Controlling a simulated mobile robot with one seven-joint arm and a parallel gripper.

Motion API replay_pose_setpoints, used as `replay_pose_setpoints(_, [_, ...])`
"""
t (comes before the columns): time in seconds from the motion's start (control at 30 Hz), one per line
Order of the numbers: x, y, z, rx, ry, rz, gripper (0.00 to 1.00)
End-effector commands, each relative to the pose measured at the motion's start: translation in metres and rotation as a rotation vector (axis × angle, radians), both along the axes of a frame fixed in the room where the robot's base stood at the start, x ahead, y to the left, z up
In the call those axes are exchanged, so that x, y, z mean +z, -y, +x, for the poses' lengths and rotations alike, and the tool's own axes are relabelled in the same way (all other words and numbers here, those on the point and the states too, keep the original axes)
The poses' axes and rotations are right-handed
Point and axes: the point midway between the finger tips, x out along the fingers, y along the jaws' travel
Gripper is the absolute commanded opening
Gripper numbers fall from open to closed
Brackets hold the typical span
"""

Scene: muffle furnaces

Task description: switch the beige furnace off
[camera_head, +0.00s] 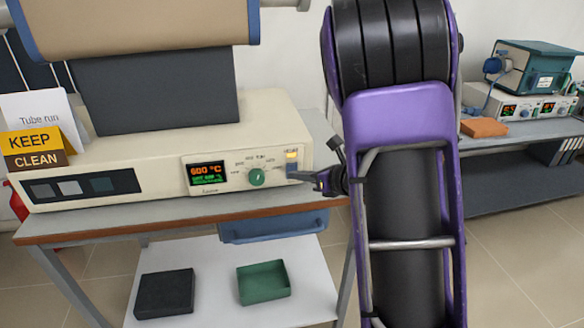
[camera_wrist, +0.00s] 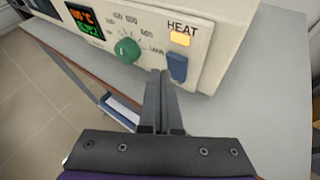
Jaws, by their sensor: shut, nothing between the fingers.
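The beige furnace (camera_head: 130,170) stands on a table at the left in the head view. Its front panel has a lit display (camera_head: 208,173) reading 600 °C, a green knob (camera_head: 257,177) and a lit orange lamp (camera_wrist: 181,38) under the word HEAT. A blue rocker switch (camera_wrist: 177,67) sits just below the lamp; in the head view it is partly hidden at my fingertips. My gripper (camera_wrist: 161,74) is shut and empty, its tips just in front of the panel, slightly left of the switch's lower part in the wrist view. I cannot tell whether they touch it.
A tan cylinder (camera_head: 140,22) sits above the furnace. Tube run and KEEP CLEAN signs (camera_head: 35,145) stand at its left. A lower shelf holds a dark tray (camera_head: 164,293) and a green tray (camera_head: 263,283). Teal equipment (camera_head: 535,65) stands on a right-hand bench.

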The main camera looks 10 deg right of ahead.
Motion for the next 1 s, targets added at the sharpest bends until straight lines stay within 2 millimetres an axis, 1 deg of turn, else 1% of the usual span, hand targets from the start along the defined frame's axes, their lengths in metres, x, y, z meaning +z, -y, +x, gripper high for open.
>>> replay_pose_setpoints(0.77, [0.0, 0.0001, 0.0003, 0.0, 0.0, 0.0, 0.0])
replay_pose_setpoints(1.0, [0.0002, 0.0003, 0.0071, -0.001, 0.0, 0.0, 0.0])
